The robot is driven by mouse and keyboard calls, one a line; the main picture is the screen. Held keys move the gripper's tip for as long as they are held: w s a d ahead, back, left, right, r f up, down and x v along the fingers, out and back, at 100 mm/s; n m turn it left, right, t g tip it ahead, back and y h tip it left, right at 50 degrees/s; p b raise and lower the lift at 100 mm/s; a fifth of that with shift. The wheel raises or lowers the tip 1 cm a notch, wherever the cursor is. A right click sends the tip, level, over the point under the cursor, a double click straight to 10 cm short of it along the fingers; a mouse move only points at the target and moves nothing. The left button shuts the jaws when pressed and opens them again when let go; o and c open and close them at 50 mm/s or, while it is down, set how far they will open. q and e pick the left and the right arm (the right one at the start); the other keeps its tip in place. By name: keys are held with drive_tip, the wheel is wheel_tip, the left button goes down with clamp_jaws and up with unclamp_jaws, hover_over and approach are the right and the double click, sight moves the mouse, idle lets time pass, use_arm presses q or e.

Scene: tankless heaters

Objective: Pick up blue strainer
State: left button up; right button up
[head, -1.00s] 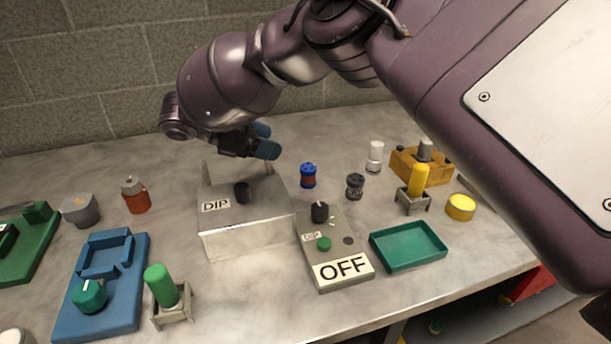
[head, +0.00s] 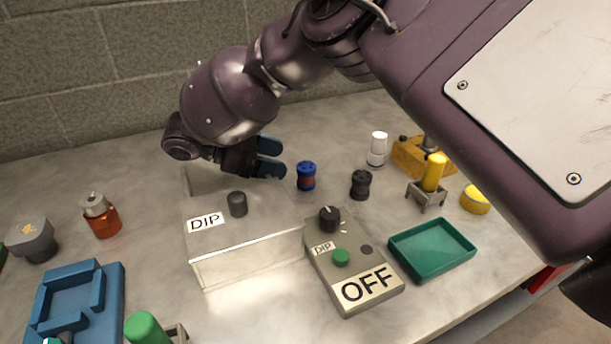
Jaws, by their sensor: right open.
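The blue strainer (head: 306,176) is a small upright cylinder with blue ends and a dark red band. It stands on the table just behind the right rear corner of the grey DIP box. My right gripper (head: 277,158) is open, with its blue fingers one above the other in the picture and pointing right. The fingertips are just left of the strainer, with a small gap between, and nothing is held. My left gripper is out of view.
The grey DIP box (head: 245,236) stands below the gripper. The OFF control box (head: 352,262) is in front of the strainer. A dark grey cylinder (head: 360,185) and a white-capped bottle (head: 377,149) stand to its right. A green tray (head: 432,249) is farther right.

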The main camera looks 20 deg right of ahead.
sight(306, 166)
drive_tip(key=shift+s+b+x, duration=0.1)
drive_tip(key=shift+b+x, duration=0.15)
drive_tip(key=shift+x, duration=1.1)
drive_tip(key=shift+s+b+x, duration=0.15)
drive_tip(key=shift+b+x, duration=0.1)
drive_tip(key=shift+x, duration=1.15)
drive_tip(key=shift+r, duration=0.1)
drive_tip(key=c, duration=1)
drive_tip(key=shift+c, duration=0.2)
